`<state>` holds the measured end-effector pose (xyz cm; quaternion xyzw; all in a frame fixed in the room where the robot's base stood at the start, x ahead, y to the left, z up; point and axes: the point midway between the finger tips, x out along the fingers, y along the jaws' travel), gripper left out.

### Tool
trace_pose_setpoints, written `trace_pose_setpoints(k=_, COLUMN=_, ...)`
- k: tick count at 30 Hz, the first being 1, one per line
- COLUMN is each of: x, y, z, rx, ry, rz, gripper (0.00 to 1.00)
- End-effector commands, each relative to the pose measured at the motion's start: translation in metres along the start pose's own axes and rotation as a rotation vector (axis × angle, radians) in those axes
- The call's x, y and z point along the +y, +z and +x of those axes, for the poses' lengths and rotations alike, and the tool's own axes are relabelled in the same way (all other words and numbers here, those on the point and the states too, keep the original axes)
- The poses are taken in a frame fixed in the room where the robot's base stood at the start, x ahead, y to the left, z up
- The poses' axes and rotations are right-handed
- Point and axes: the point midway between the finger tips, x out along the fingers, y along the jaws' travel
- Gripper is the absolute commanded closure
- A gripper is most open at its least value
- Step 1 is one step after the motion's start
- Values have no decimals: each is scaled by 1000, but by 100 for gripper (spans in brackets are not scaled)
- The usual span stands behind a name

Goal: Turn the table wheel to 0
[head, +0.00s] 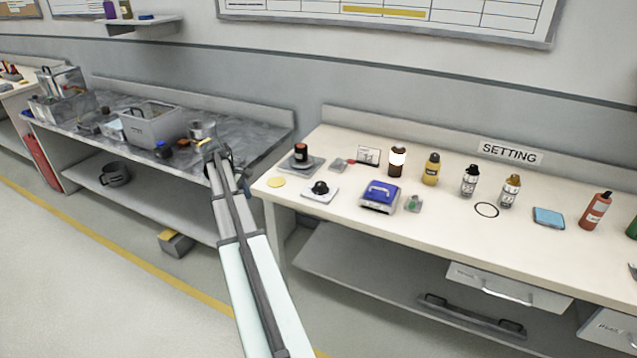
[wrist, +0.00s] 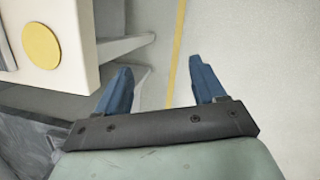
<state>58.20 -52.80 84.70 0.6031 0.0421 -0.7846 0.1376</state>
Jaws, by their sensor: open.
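A black knob on a white base plate (head: 320,189) sits near the left front of the cream table in the head view. It looks like the table wheel, but its marks and setting are too small to read. My gripper (head: 213,150) is at the far end of my arm, to the left of this table and apart from the knob. In the wrist view my gripper (wrist: 162,78) has its two blue fingers spread with nothing between them. The knob does not show in the wrist view.
The cream table (head: 440,228) holds a yellow disc (head: 276,182), a dark jar (head: 301,153), a blue-topped box (head: 380,194) and several bottles. The disc also shows in the wrist view (wrist: 41,45). A grey pot (head: 201,130) stands on the dark bench left.

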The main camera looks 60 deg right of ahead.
Motion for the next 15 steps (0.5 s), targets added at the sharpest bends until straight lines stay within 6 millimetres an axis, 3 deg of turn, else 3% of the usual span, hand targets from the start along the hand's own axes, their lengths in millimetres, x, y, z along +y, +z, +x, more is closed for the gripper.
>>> trace_pose_setpoints(k=1, x=28, y=20, z=-8, rx=-13, ry=-5, rz=1, gripper=30)
trace_pose_setpoints(k=6, x=92, y=93, z=-30, rx=-60, ry=-32, rz=-22, gripper=30)
trace_pose_setpoints(k=12, x=140, y=167, z=-51, rx=-100, ry=-66, rz=-43, gripper=30)
trace_pose_setpoints(k=15, x=152, y=190, z=-57, rx=-110, ry=-77, rz=-51, gripper=30)
